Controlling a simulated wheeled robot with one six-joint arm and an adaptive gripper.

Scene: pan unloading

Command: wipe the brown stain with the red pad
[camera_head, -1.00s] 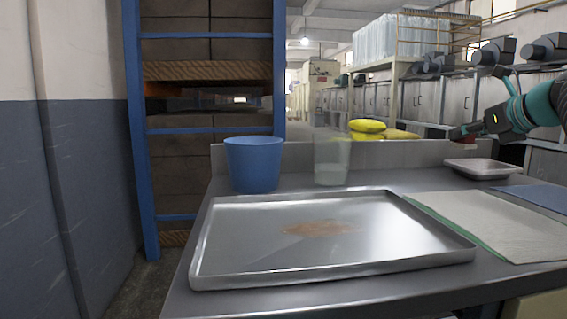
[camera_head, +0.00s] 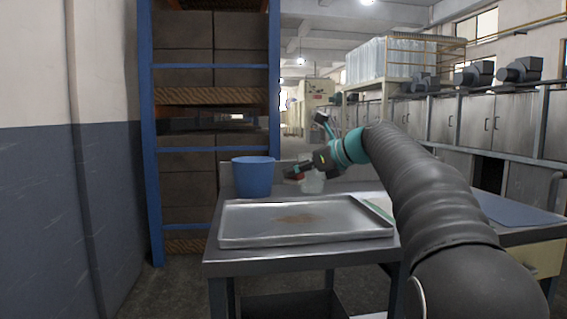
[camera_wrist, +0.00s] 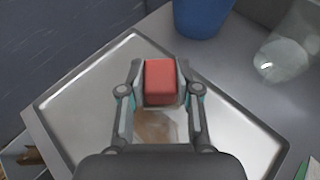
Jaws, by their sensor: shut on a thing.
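The brown stain (camera_head: 295,219) is a faint smear on the floor of the metal tray (camera_head: 238,236), near its middle. It also shows in the wrist view (camera_wrist: 155,127), partly hidden behind my gripper. My gripper (camera_head: 291,172) is above the tray's far side, apart from the tray in the head view. It is shut on the red pad (camera_wrist: 161,80), a small red block held between the two fingertips. In the head view the pad is small and dark red at the gripper's tip.
A blue bucket (camera_head: 252,177) stands behind the tray at the left, with a clear container (camera_head: 312,186) to its right. A blue sheet (camera_head: 515,210) lies at the table's right. My arm hides much of the right side.

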